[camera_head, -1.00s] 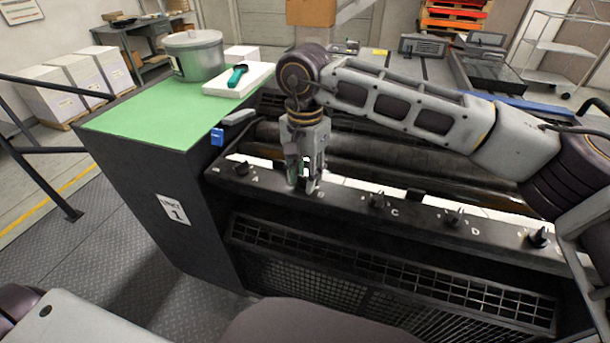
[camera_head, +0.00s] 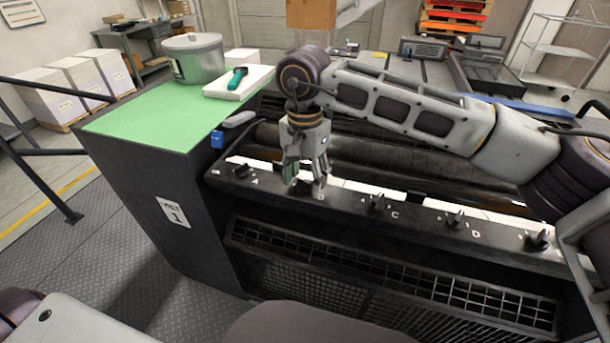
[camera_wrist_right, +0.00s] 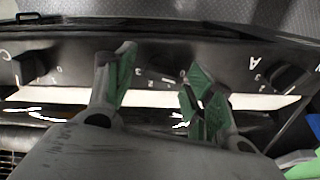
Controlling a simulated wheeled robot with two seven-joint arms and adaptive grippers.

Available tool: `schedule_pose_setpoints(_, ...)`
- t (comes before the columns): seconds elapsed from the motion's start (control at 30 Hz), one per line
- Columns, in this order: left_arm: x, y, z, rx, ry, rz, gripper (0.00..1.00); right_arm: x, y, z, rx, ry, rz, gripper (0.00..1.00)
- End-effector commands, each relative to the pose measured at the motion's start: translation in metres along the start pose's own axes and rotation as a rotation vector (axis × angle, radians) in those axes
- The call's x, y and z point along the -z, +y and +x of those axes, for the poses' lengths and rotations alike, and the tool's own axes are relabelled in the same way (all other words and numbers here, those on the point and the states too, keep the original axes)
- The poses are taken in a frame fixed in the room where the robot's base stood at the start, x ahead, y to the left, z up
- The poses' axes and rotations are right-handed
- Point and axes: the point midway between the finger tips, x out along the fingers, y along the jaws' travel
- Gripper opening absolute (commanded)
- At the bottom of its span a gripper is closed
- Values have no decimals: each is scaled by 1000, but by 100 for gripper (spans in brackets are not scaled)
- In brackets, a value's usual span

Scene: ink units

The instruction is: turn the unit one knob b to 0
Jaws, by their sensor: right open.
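My right gripper (camera_head: 305,187) points down at the place of knob B, between knob A (camera_head: 242,170) and knob C (camera_head: 377,202). Its green-padded fingers are spread apart. In the right wrist view the open gripper (camera_wrist_right: 160,75) is over the dial marks, with knob C (camera_wrist_right: 38,66) on the left. My left gripper is out of view.
Knob D (camera_head: 454,219) and another knob (camera_head: 538,239) are farther right on the rail. Dark rollers (camera_head: 400,176) lie behind it. A metal pot (camera_head: 194,57) and a white tray with a teal-handled tool (camera_head: 238,77) stand on the green top (camera_head: 150,112).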

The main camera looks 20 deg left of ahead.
Motion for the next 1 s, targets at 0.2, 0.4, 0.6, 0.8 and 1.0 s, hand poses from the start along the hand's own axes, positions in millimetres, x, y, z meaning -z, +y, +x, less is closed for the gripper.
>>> schedule_pose_setpoints(0.2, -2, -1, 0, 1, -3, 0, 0, 0, 0, -5, 1, 1, 0, 54)
schedule_pose_setpoints(0.4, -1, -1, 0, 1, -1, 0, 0, 0, 0, -21, 1, 0, 0, 54)
schedule_pose_setpoints(0.6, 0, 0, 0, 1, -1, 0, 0, 0, 0, -49, 1, 1, 0, 54)
schedule_pose_setpoints(0.8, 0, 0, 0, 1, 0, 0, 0, 0, 0, -79, 2, 2, 0, 54)
schedule_pose_setpoints(1.0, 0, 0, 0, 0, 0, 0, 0, 0, -1, -105, 1, 2, 1, 54)
